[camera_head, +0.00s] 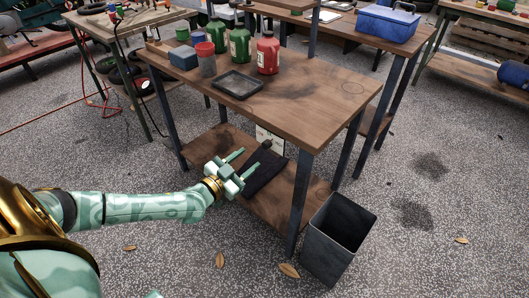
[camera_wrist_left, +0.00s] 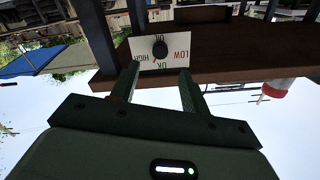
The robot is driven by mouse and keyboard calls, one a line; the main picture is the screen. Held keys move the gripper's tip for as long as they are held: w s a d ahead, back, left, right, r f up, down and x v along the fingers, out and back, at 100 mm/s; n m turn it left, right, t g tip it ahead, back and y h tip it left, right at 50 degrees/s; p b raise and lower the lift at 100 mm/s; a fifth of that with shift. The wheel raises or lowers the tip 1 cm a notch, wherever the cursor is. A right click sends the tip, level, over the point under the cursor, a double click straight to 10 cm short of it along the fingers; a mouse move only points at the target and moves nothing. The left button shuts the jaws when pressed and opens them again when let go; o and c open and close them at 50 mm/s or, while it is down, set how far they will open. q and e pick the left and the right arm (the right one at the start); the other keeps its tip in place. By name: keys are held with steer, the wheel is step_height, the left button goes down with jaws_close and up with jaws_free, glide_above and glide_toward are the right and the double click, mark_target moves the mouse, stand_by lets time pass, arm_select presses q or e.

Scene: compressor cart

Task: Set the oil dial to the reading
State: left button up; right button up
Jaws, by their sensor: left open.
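The oil dial is a white plate (camera_head: 263,134) below the worktable's top, with a black knob on it. In the left wrist view the plate (camera_wrist_left: 178,42) carries the words LOW, OK and HIGH around the round black knob (camera_wrist_left: 159,49). The picture there looks upside down, and the knob's pointer is too small to read. My left gripper (camera_head: 247,160) is open in front of the dial. In the wrist view its fingers (camera_wrist_left: 158,72) stand apart, with the knob showing between and beyond the tips. Nothing is between the fingers. My right gripper is out of view.
The worktable (camera_head: 320,95) holds red (camera_head: 268,54) and green (camera_head: 240,45) bottles, a jar (camera_head: 206,60) and a black tray (camera_head: 238,86). A dark cloth (camera_head: 265,175) lies on the lower shelf. A grey bin (camera_head: 337,238) stands by the front right leg.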

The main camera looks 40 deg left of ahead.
mark_target(265, 146)
arm_select(q)
steer(key=w, duration=0.2)
steer(key=w+b, duration=0.1)
steer(key=w, duration=0.1)
steer(key=w+b, duration=0.1)
steer(key=w, duration=0.1)
steer(key=shift+w+d+f, duration=0.2)
steer(key=shift+d, duration=0.1)
steer(key=shift+w+r, duration=0.2)
steer(key=shift+w, duration=0.25)
steer(key=c, duration=1)
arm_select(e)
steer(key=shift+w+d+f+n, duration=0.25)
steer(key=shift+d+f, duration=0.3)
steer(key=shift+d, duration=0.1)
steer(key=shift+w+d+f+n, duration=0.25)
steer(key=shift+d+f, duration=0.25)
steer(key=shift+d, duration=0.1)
